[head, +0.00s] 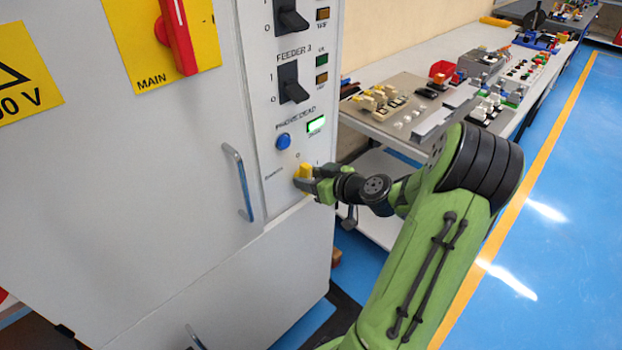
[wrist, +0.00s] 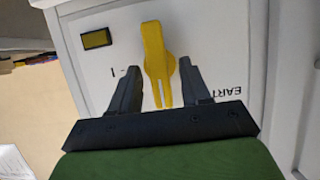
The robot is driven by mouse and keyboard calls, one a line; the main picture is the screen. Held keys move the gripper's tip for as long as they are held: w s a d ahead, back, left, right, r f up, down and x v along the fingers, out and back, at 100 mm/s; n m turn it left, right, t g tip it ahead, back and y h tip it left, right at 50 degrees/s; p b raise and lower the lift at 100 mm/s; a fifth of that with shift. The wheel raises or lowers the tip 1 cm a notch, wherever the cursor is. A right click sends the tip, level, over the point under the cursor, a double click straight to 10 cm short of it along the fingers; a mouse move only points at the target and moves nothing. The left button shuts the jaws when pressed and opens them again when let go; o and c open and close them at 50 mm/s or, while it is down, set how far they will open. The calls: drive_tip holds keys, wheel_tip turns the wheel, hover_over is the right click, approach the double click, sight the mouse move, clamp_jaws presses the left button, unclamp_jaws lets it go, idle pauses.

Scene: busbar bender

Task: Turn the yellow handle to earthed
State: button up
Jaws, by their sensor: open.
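The yellow handle (head: 304,172) is low on the cabinet's narrow control panel, under the blue button. In the wrist view the yellow handle (wrist: 155,60) lies between the two fingers of my gripper (wrist: 158,85), with a gap on the left side and a smaller one on the right. My gripper (head: 308,184) is open at the panel in the head view, where its fingers partly cover the handle. Lettering beginning "EART" shows upside down to the right of the handle in the wrist view, and an "I" mark to its left.
Above the handle are a blue button (head: 283,141), a lit green indicator (head: 316,124) and black feeder switches (head: 291,82). A red main switch (head: 178,38) is at upper left. A door handle (head: 238,182) stands out left of the panel. A bench (head: 400,125) with parts stands at right.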

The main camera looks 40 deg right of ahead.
drive_tip(key=shift+c, duration=0.3)
clamp_jaws()
drive_tip(key=m+y+p, duration=0.2)
drive_tip(key=m, duration=0.1)
drive_tip(key=shift+d+m+y, duration=0.3)
drive_tip(key=shift+d, duration=0.05)
drive_tip(key=shift+d+f+m+t+y+p, duration=0.2)
drive_tip(key=shift+m+t+y+p, duration=0.4)
drive_tip(key=shift+m, duration=1.05)
drive_tip(key=shift+d+f+m+t+y+p, duration=0.1)
drive_tip(key=shift+f+m+t+y+p, duration=0.25)
drive_tip(key=shift+m+y+p, duration=0.9)
drive_tip(key=shift+d+f+m+t+y+p, duration=0.2)
drive_tip(key=shift+m+t+y+p, duration=0.2)
drive_tip(key=shift+m, duration=1.6)
drive_tip(key=shift+a, duration=0.1)
